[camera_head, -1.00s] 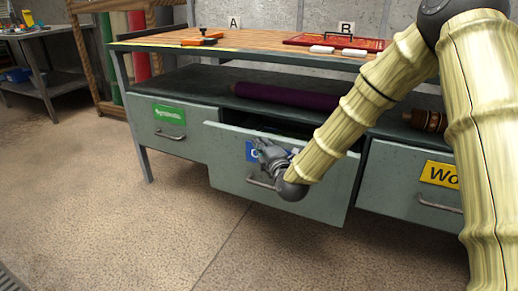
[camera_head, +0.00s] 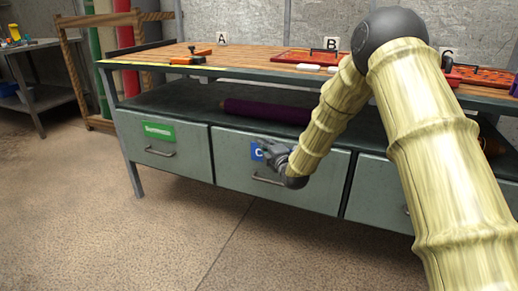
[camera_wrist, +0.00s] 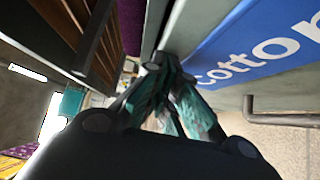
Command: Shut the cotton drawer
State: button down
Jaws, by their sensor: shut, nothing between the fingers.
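The cotton drawer (camera_head: 318,182) is the middle drawer under the workbench, grey-green with a blue label and a bar handle (camera_head: 268,180). Its front looks level with the drawer fronts beside it, and no open gap shows above it. In the wrist view, its blue label (camera_wrist: 262,45) reads "cotton" and the handle (camera_wrist: 285,118) shows at right. My gripper (camera_head: 268,147) is at the drawer front, over part of the label. In the wrist view, its fingertips (camera_wrist: 160,62) are together and empty, close to the front's upper edge; contact is unclear.
The left drawer (camera_head: 170,143) has a green label and sits flush. A purple roll (camera_head: 265,111) lies on the shelf above. Clamps (camera_head: 190,57) and red trays (camera_head: 295,57) are on the bench top. The floor (camera_head: 170,240) in front is clear.

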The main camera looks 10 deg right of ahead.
jog(key=shift+w+d+r, duration=0.25)
jog(key=shift+d, duration=0.05)
